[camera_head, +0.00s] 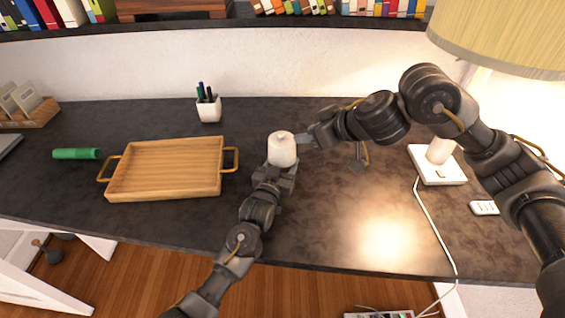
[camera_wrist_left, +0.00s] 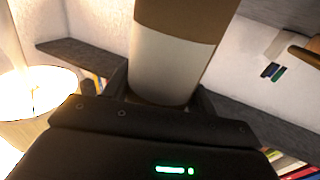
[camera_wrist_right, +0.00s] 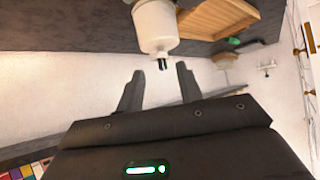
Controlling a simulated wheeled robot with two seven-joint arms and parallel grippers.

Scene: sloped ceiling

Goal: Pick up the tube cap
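A white rounded cylinder (camera_head: 282,152), which seems to be the tube, stands roughly upright above the desk. A small knob shows on its top in the head view; I cannot tell a separate cap clearly. My left gripper (camera_head: 280,174) is shut around its lower part. In the left wrist view the held cylinder (camera_wrist_left: 172,68) fills the space between the fingers, brown and whitish. My right gripper (camera_head: 306,141) is just right of the cylinder's top. In the right wrist view my right gripper (camera_wrist_right: 158,88) has its fingers apart and empty, with the white cylinder (camera_wrist_right: 154,22) beyond them.
A wooden tray (camera_head: 168,192) with brass handles lies left of the arms. A green cylinder (camera_head: 77,154) lies farther left. A white pen cup (camera_head: 209,111) stands behind. A lamp (camera_head: 437,165) with a cord and a small white device (camera_head: 484,208) are at right. The right front desk is clear.

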